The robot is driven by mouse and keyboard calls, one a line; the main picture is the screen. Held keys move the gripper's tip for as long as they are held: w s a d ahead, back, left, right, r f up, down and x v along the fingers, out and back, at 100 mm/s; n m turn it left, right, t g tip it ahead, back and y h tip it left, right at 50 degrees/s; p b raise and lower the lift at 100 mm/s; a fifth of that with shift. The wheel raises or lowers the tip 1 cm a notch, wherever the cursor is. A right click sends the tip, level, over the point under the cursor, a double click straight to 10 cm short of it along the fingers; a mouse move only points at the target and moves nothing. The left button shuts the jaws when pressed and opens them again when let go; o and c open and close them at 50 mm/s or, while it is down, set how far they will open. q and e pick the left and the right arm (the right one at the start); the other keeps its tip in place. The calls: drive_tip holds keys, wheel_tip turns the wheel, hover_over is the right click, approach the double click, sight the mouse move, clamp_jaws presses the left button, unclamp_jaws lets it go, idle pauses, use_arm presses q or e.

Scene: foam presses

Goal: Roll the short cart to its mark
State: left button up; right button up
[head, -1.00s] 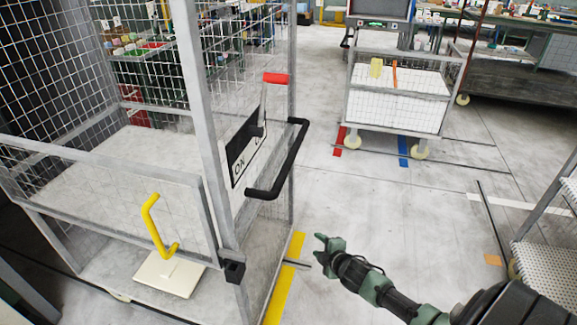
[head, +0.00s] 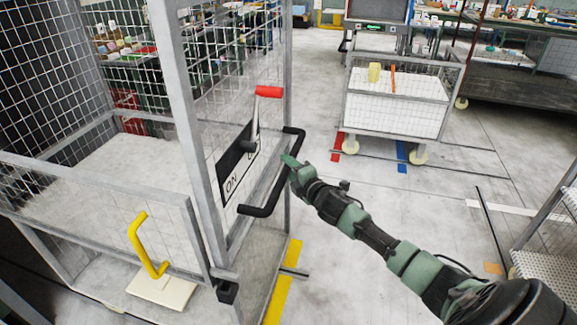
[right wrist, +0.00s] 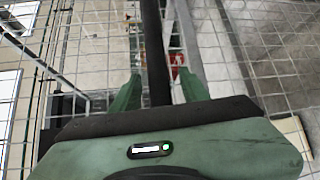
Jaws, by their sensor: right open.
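A low mesh cart (head: 398,110) with a white load and pale wheels stands at the back centre, near a red floor strip (head: 338,145) and a blue one (head: 402,156). Close on the left is a tall mesh cage (head: 182,130) with a black bar handle (head: 287,172) on its side. My right gripper (head: 290,163) is at that handle. In the right wrist view, its green fingers (right wrist: 157,85) are open on either side of the black bar (right wrist: 156,45). I cannot tell whether they touch it. My left gripper is out of view.
The cage also bears a red-tipped lever (head: 268,92) by an ON sign (head: 236,172). A yellow handle on a pale plate (head: 160,290) is at its front. A yellow strip (head: 283,285) lies beside it. A rack (head: 550,225) stands at right; the middle floor is open.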

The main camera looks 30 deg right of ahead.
drive_tip(key=shift+w, duration=0.35)
clamp_jaws()
drive_tip(key=shift+f, duration=0.1)
idle(1.1)
